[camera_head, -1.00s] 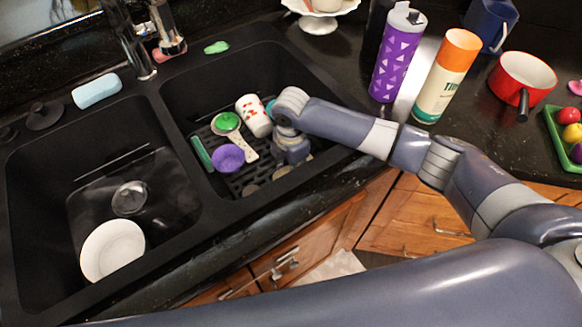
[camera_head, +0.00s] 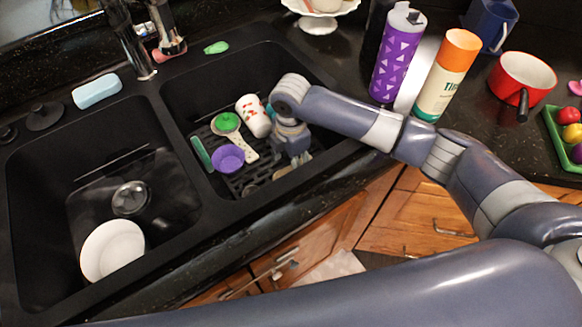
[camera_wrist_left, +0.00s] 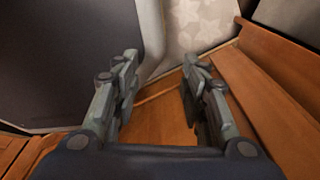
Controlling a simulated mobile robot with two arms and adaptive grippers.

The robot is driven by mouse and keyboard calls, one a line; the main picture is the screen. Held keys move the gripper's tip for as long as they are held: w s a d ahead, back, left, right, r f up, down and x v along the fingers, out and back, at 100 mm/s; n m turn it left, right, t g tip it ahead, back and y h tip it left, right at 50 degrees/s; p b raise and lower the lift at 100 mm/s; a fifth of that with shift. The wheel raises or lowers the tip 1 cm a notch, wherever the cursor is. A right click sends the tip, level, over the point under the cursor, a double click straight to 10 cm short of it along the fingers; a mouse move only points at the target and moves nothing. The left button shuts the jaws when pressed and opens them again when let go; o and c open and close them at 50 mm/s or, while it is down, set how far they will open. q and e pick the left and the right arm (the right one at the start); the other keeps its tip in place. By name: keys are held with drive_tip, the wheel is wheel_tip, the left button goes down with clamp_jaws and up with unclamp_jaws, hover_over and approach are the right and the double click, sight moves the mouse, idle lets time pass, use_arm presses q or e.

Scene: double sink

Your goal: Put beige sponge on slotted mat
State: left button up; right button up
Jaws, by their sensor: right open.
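The black slotted mat (camera_head: 238,183) lies on the floor of the right sink basin, partly covered by dishes. Small beige pieces (camera_head: 282,173) show low in that basin, beside my right gripper. I cannot tell for sure whether one of them is the beige sponge. My right gripper (camera_head: 299,160) is open and points down into the right part of the basin. Its fingertips are mostly hidden by its own wrist. My left gripper (camera_wrist_left: 160,92) is open and empty in the left wrist view, in front of wooden cabinet surfaces.
The right basin also holds a purple bowl (camera_head: 228,158), a green-topped brush (camera_head: 227,123) and a white patterned cup (camera_head: 254,116). A purple tumbler (camera_head: 397,58) and an orange-capped bottle (camera_head: 449,75) stand right of the sink.

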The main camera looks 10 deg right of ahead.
wheel_tip(320, 180, up, 9)
drive_tip(key=shift+f, duration=0.15)
idle(1.5)
